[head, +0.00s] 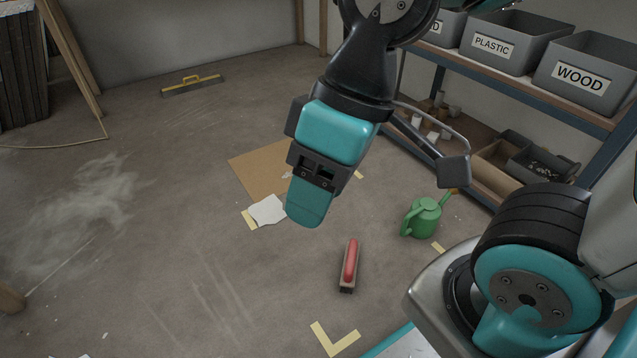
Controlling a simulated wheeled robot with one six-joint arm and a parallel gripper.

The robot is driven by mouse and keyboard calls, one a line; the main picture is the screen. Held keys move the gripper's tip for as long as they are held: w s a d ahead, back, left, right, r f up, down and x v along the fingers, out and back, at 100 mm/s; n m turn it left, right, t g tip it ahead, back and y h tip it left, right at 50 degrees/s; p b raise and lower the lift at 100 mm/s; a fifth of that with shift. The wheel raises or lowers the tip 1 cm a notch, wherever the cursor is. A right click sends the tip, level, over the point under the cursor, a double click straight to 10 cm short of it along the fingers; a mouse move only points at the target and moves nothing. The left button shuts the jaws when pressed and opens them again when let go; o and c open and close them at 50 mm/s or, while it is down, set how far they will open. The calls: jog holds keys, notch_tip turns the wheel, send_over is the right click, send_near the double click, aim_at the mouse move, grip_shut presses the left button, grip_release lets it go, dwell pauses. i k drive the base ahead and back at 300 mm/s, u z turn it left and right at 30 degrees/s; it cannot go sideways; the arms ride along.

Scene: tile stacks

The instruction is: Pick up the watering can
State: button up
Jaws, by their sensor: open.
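A green watering can (425,218) stands upright on the concrete floor, right of the picture's centre. Its handle is on the left and its spout points up to the right, with an orange-brown tip. My gripper (309,209) hangs in the air at the picture's centre, to the left of the can and apart from it. It is open and holds nothing that I can see. Its fingers overlap in this view, so the gap between them is hidden.
A red-handled brush (349,264) lies on the floor between my gripper and base. Cardboard (258,172) and torn white paper (267,210) lie behind the gripper. A shelf (500,88) with grey bins stands at right. The left floor is mostly clear.

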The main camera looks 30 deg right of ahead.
aim_at(421, 221)
jog(key=z, duration=1.3)
